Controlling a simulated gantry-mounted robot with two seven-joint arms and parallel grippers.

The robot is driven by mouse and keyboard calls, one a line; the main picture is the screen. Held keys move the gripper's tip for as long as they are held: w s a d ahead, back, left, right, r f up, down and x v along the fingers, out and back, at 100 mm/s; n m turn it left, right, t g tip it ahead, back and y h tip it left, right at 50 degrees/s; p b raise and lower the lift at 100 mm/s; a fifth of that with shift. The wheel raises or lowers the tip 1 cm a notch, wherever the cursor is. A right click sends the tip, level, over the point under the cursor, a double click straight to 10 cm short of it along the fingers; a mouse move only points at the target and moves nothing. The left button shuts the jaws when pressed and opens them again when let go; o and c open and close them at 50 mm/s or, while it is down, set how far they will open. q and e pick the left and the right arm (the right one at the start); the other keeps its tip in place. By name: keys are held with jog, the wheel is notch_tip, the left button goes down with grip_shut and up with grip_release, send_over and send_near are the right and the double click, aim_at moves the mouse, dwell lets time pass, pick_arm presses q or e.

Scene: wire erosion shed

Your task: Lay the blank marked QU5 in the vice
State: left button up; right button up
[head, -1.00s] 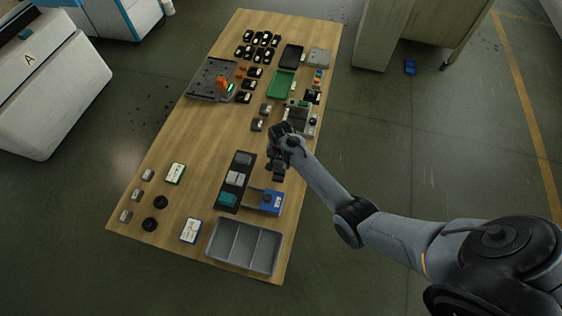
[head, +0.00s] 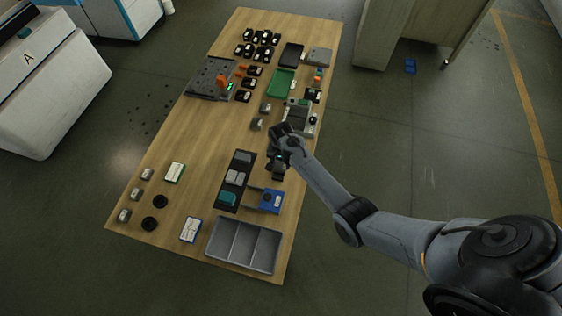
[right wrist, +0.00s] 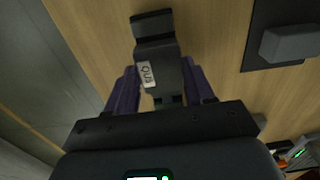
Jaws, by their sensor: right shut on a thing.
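The grey blank marked QU5 (right wrist: 147,75) is between the fingers of my right gripper (right wrist: 163,90) in the right wrist view. Its white label reads upside down, and its far end is black. In the head view my right gripper (head: 277,168) is over the wooden table, just right of a black tray (head: 227,201). The blank is hard to make out there. A grey device with a black knob (head: 299,119), beyond the gripper, looks like the vice, but I cannot be sure. My left gripper is not in view.
The black tray holds several blocks. A blue device (head: 270,201) and a grey compartment bin (head: 244,245) are nearer. A dark plate with an orange part (head: 205,78) lies far left, and a green tray (head: 281,83) far right. The table's centre-left is mostly clear.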

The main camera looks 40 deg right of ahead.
jog(key=shift+w+f, duration=0.1)
jog(key=shift+f, duration=0.05)
jog(key=o, duration=1.3)
jog(key=shift+c, duration=0.2)
jog(key=o, duration=0.5)
jog(key=shift+f, duration=0.1)
jog(key=shift+o, duration=0.2)
jog(key=shift+r+p, duration=0.9)
jog(key=shift+r, duration=0.1)
notch_tip(320, 180, up, 4)
jog(key=p, duration=0.4)
jog(key=shift+f, duration=0.25)
jog(key=shift+r+p, duration=0.85)
jog(key=shift+p, duration=0.1)
